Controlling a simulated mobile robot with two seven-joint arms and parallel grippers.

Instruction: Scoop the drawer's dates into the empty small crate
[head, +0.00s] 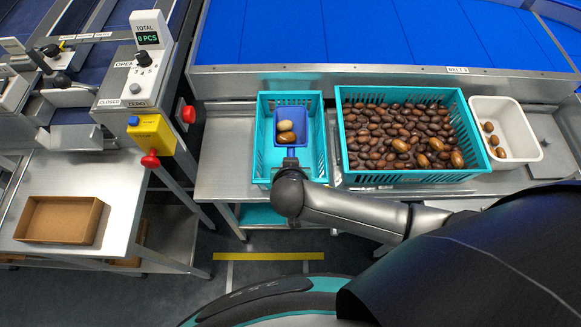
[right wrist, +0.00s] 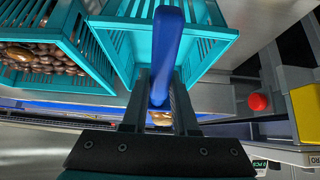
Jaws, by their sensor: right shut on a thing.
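The small teal crate (head: 262,150) stands on the steel bench, left of the big crate. A blue scoop (head: 279,148) is over or inside it, holding one pale date (head: 288,125) and one brown date (head: 286,137). In the right wrist view my right gripper (right wrist: 160,88) is shut on the scoop's blue handle (right wrist: 168,45); in the head view my wrist hides its fingers. No other dates show in the small crate, though the scoop covers part of its floor. A metal drawer-like tray (head: 72,97) at the counter shows no dates. My left gripper is not in view.
A large teal crate (head: 400,180) full of brown dates stands to the right, close beside the small one. A white bin (head: 530,132) holds a few dates. A brown tray (head: 60,242) lies on the left table. A blue belt (head: 370,35) runs behind.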

